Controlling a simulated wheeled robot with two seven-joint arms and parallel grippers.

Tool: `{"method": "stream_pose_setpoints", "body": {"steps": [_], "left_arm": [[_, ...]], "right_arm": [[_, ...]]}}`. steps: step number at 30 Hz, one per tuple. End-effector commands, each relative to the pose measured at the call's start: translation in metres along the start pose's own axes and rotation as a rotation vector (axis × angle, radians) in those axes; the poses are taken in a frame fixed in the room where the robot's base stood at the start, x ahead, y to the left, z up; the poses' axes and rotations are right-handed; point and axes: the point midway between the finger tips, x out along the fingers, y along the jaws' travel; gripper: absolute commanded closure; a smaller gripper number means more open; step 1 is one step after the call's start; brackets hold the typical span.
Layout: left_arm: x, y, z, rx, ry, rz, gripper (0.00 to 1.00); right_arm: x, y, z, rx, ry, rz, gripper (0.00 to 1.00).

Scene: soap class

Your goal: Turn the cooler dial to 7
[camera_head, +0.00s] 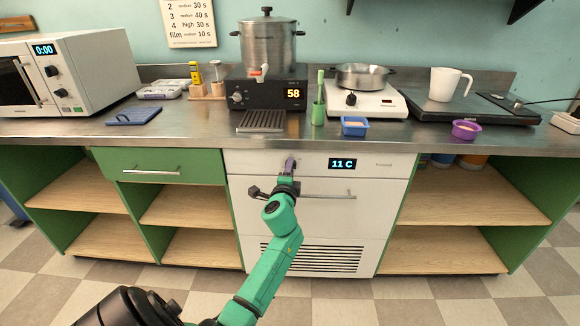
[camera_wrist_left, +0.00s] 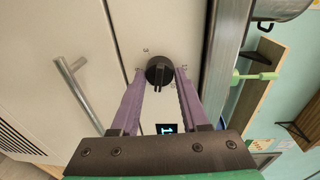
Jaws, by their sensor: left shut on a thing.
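The cooler (camera_head: 250,215) is a white unit under the counter with a bar handle and a vent grille. Its display (camera_head: 342,163) reads 11 C. In the left wrist view the dark round dial (camera_wrist_left: 158,71) sits between the two purple fingers of my left gripper (camera_wrist_left: 160,78), which is shut on it. In the head view my left gripper (camera_head: 291,164) is at the cooler's upper front, left of the display, and hides the dial. My right gripper is in neither view.
The cooler's handle (camera_head: 330,196) runs just below the gripper. The counter edge (camera_head: 250,142) is close above it. A green drawer (camera_head: 160,166) and open shelves flank the cooler. The floor in front shows only my arm.

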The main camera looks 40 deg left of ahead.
Motion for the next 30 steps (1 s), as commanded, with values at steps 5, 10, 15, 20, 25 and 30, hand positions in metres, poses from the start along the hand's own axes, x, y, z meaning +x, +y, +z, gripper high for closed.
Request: {"method": "stream_pose_setpoints", "body": {"steps": [5,10,15,20,25,30], "left_arm": [[0.0,-0.004,0.001,0.139,-0.012,0.01,1.0],[0.0,-0.003,0.001,0.239,-0.02,0.018,1.0],[0.0,-0.002,0.0,0.3,-0.023,0.022,1.0],[0.001,-0.002,0.001,0.329,-0.026,0.024,1.0],[0.001,-0.002,0.001,0.335,-0.027,0.025,1.0],[0.001,-0.002,0.001,0.335,-0.027,0.024,1.0]], "right_arm": [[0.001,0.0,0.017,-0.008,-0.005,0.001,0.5],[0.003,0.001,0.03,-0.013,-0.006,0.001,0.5],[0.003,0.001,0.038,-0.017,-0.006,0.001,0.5],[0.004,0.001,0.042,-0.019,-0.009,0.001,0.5],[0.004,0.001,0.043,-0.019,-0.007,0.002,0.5],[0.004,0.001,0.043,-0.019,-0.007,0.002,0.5]]}}
